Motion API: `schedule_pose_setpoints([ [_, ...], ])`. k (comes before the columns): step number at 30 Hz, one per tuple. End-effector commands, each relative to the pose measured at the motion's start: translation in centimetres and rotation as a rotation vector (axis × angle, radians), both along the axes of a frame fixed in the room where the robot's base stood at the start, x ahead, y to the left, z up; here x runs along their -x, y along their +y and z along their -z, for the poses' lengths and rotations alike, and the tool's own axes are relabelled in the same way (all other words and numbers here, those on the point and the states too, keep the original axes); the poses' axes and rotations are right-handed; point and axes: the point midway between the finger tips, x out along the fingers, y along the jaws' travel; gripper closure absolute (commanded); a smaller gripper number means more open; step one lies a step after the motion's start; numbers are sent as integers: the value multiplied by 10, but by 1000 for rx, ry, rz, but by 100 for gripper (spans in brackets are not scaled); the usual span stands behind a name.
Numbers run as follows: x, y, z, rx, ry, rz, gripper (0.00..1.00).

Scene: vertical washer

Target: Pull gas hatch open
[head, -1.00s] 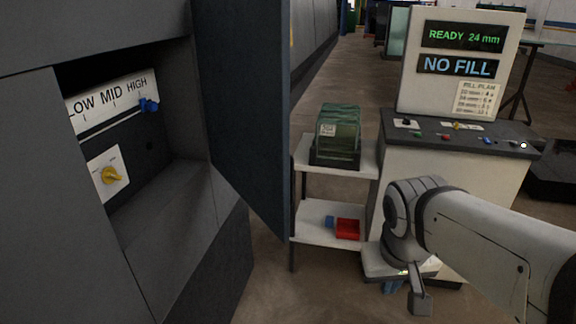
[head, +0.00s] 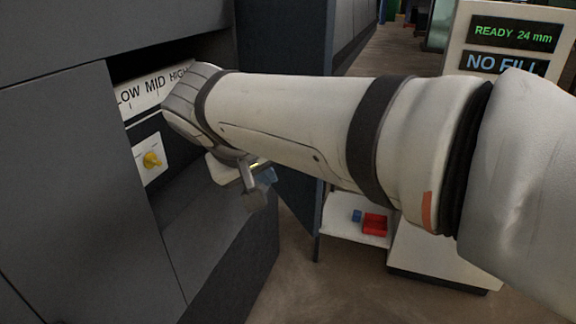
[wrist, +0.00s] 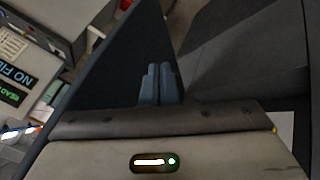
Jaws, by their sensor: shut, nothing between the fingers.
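The dark blue hatch panel (head: 288,70) stands swung outward at the right side of the grey cabinet's opening. My arm hides its middle in the head view. It also shows in the wrist view (wrist: 105,75), behind and left of the fingers. My gripper is shut and empty, with its two blue fingers (wrist: 160,84) side by side. In the head view, the fingers (head: 267,175) show below the wrist, in front of the opening and close to the panel. I cannot tell whether they touch it.
Inside the opening are a LOW MID HIGH scale (head: 140,97) and a yellow knob (head: 152,160). The grey cabinet (head: 70,190) borders it at left. A shelf with a red bin (head: 375,223) and a console with a READY screen (head: 516,34) stand right of the panel.

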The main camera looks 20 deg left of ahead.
Motion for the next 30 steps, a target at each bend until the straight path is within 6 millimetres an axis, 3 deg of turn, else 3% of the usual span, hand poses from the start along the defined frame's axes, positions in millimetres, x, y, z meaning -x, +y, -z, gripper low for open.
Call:
schedule_pose_setpoints([
  [11,-48,-9,65,4,3,2,100],
  [18,-69,-32,62,0,1,2,100],
  [30,-73,-37,63,0,1,-2,100],
])
